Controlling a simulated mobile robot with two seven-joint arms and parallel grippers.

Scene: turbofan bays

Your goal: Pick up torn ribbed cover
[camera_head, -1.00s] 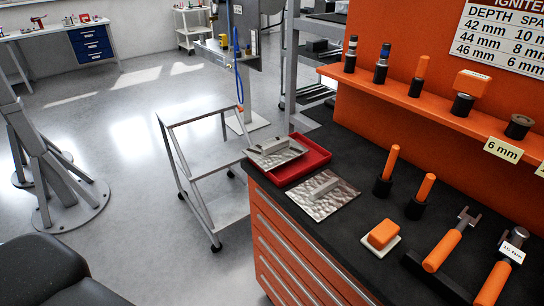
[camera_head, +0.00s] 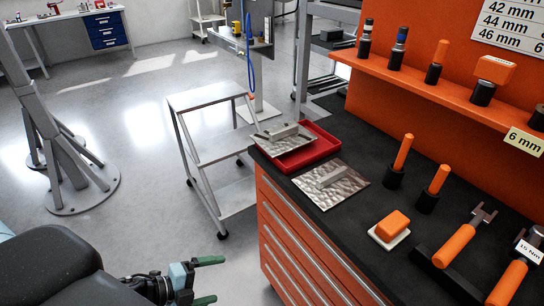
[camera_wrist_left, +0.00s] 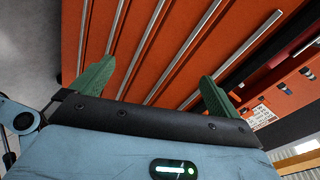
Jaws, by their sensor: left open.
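Two silvery textured plates, each with a raised grey block on it, lie at the near left end of the black bench top. One plate (camera_head: 286,151) rests tilted on a red tray (camera_head: 324,149). The other plate (camera_head: 345,189) lies flat on the bench top beside the tray. I cannot tell from here which is the torn ribbed cover. My left gripper (camera_head: 207,280) is open and empty, in front of the bench drawers and apart from both plates. Its green fingers stand wide apart in the left wrist view (camera_wrist_left: 158,80), facing the orange drawer fronts. My right gripper is not in view.
The black bench top (camera_head: 335,222) has an orange drawer cabinet (camera_head: 300,255) below. An orange block (camera_head: 393,224) on a white pad and orange-handled tools stand to the right. A grey step cart (camera_head: 210,140) stands left of the bench. Open floor lies further left.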

